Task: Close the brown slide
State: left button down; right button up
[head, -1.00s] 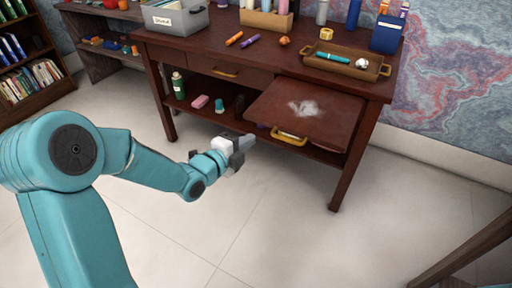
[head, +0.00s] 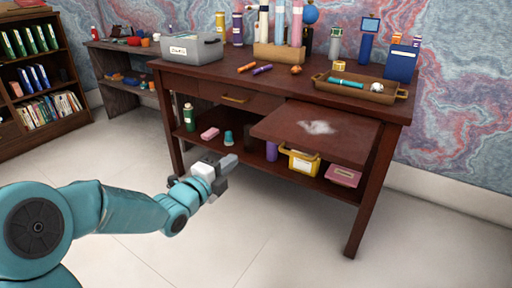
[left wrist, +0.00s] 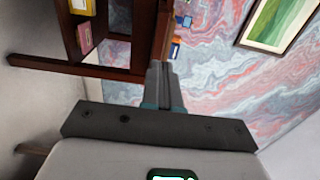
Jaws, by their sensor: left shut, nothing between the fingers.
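The brown slide (head: 318,131) is a flat leather-brown board pulled out from the front right of the desk (head: 250,73), with a whitish smudge on top. My left gripper (head: 228,163) is shut and empty. In the head view it shows in front of the desk, left of the slide and lower than it, apart from it. In the left wrist view the shut fingers (left wrist: 160,85) point toward the desk's side and the wall. My right gripper is in no view.
A closed drawer with a brass handle (head: 235,98) is left of the slide. Below are a yellow bin (head: 302,163), a pink box (head: 343,175) and a green bottle (head: 189,117) on the shelf. A tray (head: 358,91) stands on the desktop. The floor in front is clear.

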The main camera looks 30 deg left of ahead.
aim_at(261, 136)
pick_arm(q)
jog(key=w, duration=0.4)
jog(key=w+b, duration=0.1)
jog(key=w, duration=0.7)
jog(key=shift+w+d, duration=0.25)
jog(key=shift+d, duration=0.05)
jog(key=shift+w, duration=0.15)
